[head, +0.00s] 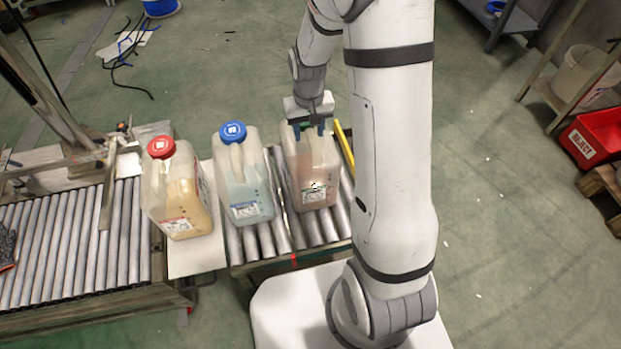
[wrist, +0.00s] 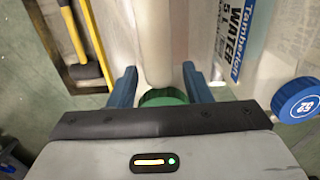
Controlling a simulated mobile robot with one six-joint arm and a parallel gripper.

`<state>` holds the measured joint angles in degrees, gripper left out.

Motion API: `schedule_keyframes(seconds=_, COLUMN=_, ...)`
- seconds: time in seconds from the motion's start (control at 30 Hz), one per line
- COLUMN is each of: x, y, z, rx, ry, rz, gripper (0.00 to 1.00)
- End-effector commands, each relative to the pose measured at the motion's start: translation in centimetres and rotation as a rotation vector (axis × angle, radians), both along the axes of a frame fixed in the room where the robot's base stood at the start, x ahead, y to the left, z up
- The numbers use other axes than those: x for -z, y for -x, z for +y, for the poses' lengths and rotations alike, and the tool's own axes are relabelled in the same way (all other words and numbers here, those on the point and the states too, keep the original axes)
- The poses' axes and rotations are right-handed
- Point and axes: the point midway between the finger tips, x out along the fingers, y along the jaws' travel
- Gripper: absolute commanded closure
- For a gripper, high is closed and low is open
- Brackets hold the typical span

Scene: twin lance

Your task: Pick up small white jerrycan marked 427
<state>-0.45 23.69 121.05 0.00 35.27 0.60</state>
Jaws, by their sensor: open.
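Three translucent whitish jerrycans stand in a row. The right one (head: 310,170) holds pinkish contents and is under my gripper (head: 313,128). In the wrist view, its pale handle (wrist: 153,45) lies between my two blue fingers (wrist: 160,82), which are open, with gaps at the sides. Its green cap (wrist: 163,97) is partly hidden by my gripper body. The middle jerrycan (head: 245,185) has a blue cap (head: 233,132) and bluish contents. The left jerrycan (head: 178,195) has a red cap (head: 161,147) and yellowish contents. I cannot read 427 on any of them.
The middle and right jerrycans stand on a short roller conveyor (head: 262,240); the red-capped one stands on a pale plate (head: 190,258) beside it. A yellow-handled tool (wrist: 87,72) lies close to the right jerrycan. A red reject bin (head: 600,138) is far right. Green floor is open at right.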

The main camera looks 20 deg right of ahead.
Motion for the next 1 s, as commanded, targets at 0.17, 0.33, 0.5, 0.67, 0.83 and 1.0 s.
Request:
schedule_keyframes(seconds=0.17, x=-0.12, y=0.00, z=0.03, rx=-0.001, ry=0.000, rz=0.000, gripper=0.60)
schedule_keyframes(seconds=0.33, x=-0.13, y=0.00, z=0.05, rx=-0.001, ry=0.000, rz=0.000, gripper=0.73)
schedule_keyframes(seconds=0.5, x=-0.14, y=0.00, z=0.07, rx=-0.001, ry=0.000, rz=0.000, gripper=0.87)
schedule_keyframes(seconds=0.67, x=-0.14, y=0.00, z=0.08, rx=-0.002, ry=0.000, rz=0.000, gripper=1.00)
schedule_keyframes(seconds=0.83, x=-0.14, y=0.00, z=0.09, rx=-0.002, ry=0.000, rz=0.000, gripper=1.00)
schedule_keyframes(seconds=1.0, x=-0.14, y=0.00, z=0.11, rx=-0.002, ry=0.000, rz=0.000, gripper=1.00)
